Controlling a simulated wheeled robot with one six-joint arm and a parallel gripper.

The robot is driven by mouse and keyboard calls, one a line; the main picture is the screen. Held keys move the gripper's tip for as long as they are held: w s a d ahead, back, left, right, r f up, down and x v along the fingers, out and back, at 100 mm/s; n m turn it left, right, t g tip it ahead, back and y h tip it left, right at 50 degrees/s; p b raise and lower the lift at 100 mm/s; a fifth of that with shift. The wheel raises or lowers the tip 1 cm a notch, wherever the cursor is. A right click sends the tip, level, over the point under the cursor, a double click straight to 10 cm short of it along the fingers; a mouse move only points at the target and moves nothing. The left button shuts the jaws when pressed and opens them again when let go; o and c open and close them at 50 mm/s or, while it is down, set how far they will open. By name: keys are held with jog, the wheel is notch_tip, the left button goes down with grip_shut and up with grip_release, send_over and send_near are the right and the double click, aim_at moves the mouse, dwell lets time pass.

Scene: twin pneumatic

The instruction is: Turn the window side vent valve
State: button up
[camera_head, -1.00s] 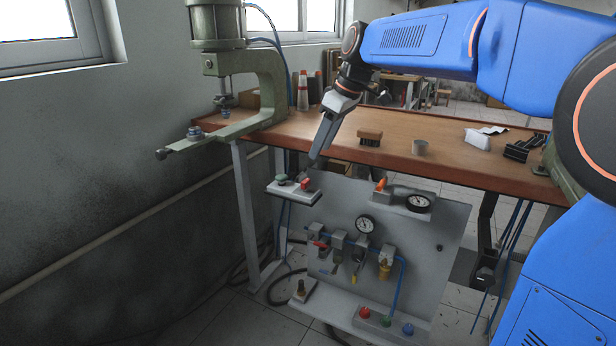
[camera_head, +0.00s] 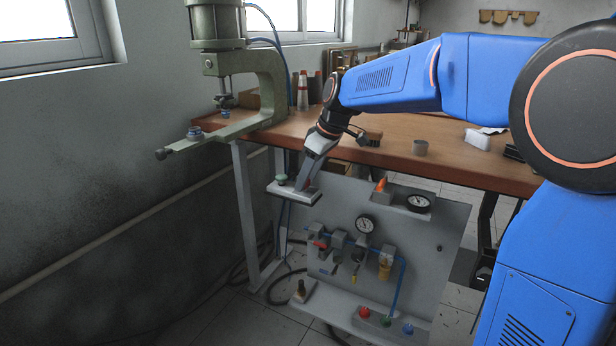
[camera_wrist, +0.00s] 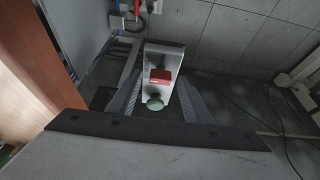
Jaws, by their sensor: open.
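The control panel (camera_head: 430,255) hangs below the bench front. A small grey box (camera_head: 285,191) juts from its upper left, with a green button (camera_head: 282,179) on top. In the wrist view this box (camera_wrist: 151,51) carries a red knob (camera_wrist: 161,76) and the green button (camera_wrist: 154,103). My gripper (camera_head: 304,184) is open and points down over the box, hiding the red knob in the head view. In the wrist view my fingers (camera_wrist: 158,95) stand on either side of the box's near end; contact cannot be told. A red-handled valve (camera_head: 320,244) sits lower on the panel. Which one is the vent valve is not labelled.
A green C-frame press (camera_head: 262,85) stands on the bench (camera_head: 465,166), left of my gripper. Gauges (camera_head: 364,224), blue hoses and a lower shelf with red, green and blue buttons (camera_head: 386,321) are on the panel. The floor at the lower left is free.

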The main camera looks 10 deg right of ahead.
jog(key=c, duration=1.1)
jog(key=shift+o, duration=0.2)
jog(key=shift+m, duration=0.3)
jog(key=m, duration=0.1)
jog(key=m+t+h, duration=0.1)
jog(key=m, duration=0.1)
jog(key=shift+s+a+m, duration=0.15)
jog(key=shift+m, duration=0.15)
jog(key=m+h, duration=0.1)
jog(key=m, duration=0.1)
jog(key=m+h, duration=0.1)
jog(key=m, duration=0.1)
jog(key=shift+a+r+m+t, duration=0.1)
jog(key=shift+a+m+t, duration=0.05)
jog(key=shift+m+t, duration=0.2)
jog(key=m+h, duration=0.1)
jog(key=m, duration=0.3)
jog(key=shift+a+h, duration=0.15)
jog(key=shift+h, duration=0.25)
jog(key=m, duration=0.2)
jog(key=m+h, duration=0.1)
jog(key=m, duration=0.2)
jog(key=shift+a+h, duration=0.1)
jog(key=shift+h, duration=0.2)
jog(key=shift+g, duration=0.45)
